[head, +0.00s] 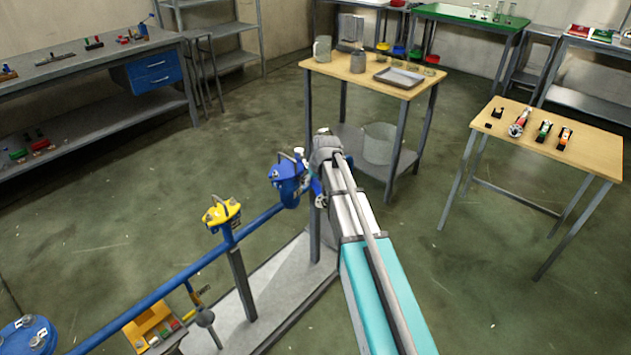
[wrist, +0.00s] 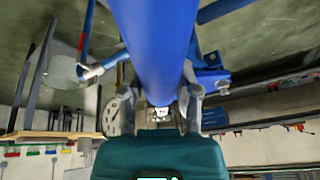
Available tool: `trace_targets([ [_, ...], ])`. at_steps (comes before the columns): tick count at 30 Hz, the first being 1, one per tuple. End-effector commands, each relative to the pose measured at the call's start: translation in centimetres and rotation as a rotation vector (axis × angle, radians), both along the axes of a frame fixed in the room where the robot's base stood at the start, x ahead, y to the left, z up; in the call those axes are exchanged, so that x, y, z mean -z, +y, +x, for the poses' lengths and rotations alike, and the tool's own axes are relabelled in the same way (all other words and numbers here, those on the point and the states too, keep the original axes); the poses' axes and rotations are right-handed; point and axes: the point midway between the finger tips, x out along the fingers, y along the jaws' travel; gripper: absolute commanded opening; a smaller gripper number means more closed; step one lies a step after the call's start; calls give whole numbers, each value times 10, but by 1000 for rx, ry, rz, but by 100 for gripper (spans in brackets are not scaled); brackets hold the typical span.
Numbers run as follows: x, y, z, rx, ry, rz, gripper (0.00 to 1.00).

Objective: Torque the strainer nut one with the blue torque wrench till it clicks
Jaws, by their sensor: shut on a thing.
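The blue strainer (head: 288,178) stands on the blue pipe, with a grey bail over its top. My gripper (head: 319,197) is beside its right side, partly hidden by my arm. In the wrist view my gripper (wrist: 158,108) is shut on a thick blue shaft, which looks like the blue torque wrench (wrist: 156,45). The shaft fills the middle of that view and hides what lies behind it. A blue flange with bolts (wrist: 212,76) shows right of the shaft. I cannot tell which nut is strainer nut one, or whether the wrench touches it.
An orange tray (head: 152,326) is at lower left. A wooden table (head: 350,71) with vessels stands behind; another table (head: 590,143) with small tools is at right. The floor between them is clear.

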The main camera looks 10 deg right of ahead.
Motion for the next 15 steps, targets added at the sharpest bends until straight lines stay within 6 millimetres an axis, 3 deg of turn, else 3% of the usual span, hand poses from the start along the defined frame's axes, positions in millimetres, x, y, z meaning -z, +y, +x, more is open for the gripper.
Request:
trace_targets([
  [15, 0, 26, -1, 147, -2, 4, 0],
])
